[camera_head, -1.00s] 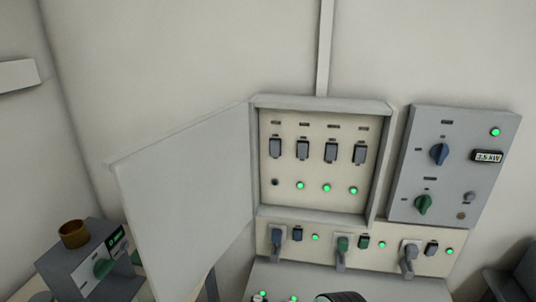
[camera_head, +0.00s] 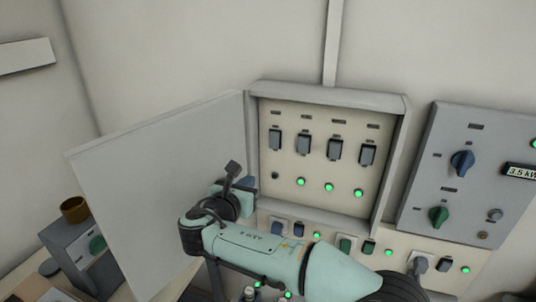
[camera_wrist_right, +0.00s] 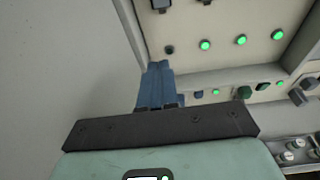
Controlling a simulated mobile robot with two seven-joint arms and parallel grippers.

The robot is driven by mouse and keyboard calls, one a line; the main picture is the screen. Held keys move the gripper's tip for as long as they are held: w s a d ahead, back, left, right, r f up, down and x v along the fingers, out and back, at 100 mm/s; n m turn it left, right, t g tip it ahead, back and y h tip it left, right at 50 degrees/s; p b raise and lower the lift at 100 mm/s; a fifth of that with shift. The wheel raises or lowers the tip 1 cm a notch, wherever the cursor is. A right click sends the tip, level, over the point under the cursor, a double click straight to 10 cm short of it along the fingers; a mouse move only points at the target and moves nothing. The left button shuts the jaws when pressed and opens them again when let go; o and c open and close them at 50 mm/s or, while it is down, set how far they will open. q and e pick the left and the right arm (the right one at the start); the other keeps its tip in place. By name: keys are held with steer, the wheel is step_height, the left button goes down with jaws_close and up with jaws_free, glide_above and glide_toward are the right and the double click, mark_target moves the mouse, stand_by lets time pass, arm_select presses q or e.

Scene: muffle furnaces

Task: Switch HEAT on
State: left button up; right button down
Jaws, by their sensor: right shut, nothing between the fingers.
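An open wall cabinet (camera_head: 407,150) holds a row of several grey switches, with small labels too blurred to read, so I cannot tell which is HEAT. The leftmost switch (camera_head: 275,140) has a dark lamp (camera_head: 275,175) below it; the lamps under the others are lit green. In the right wrist view this dark lamp (camera_wrist_right: 169,50) is just beyond the fingertips, and the bottom of a switch (camera_wrist_right: 160,4) shows at the top edge. My right gripper (camera_head: 249,182) is shut and empty at the cabinet's lower left, below the switch row. My left gripper is not in view.
The cabinet door (camera_head: 160,190) stands open to the left, close beside my right gripper. A grey panel with a blue knob (camera_head: 462,163) and a green knob (camera_head: 438,216) hangs to the right. Lower switches with green lamps (camera_head: 389,253) run beneath the cabinet.

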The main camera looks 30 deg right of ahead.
mark_target(274, 147)
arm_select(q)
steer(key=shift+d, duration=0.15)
arm_select(e)
steer(key=shift+h, duration=0.5)
steer(key=r, duration=0.4)
steer(key=shift+s+d, duration=0.2)
steer(key=shift+s, duration=0.2)
steer(key=shift+f, duration=0.1)
steer(key=p+x, duration=0.2)
steer(key=x, duration=1.1)
steer(key=shift+w+d+p, duration=0.1)
steer(key=shift+w+p, duration=0.1)
steer(key=shift+p, duration=0.1)
steer(key=shift+w+d, duration=0.3)
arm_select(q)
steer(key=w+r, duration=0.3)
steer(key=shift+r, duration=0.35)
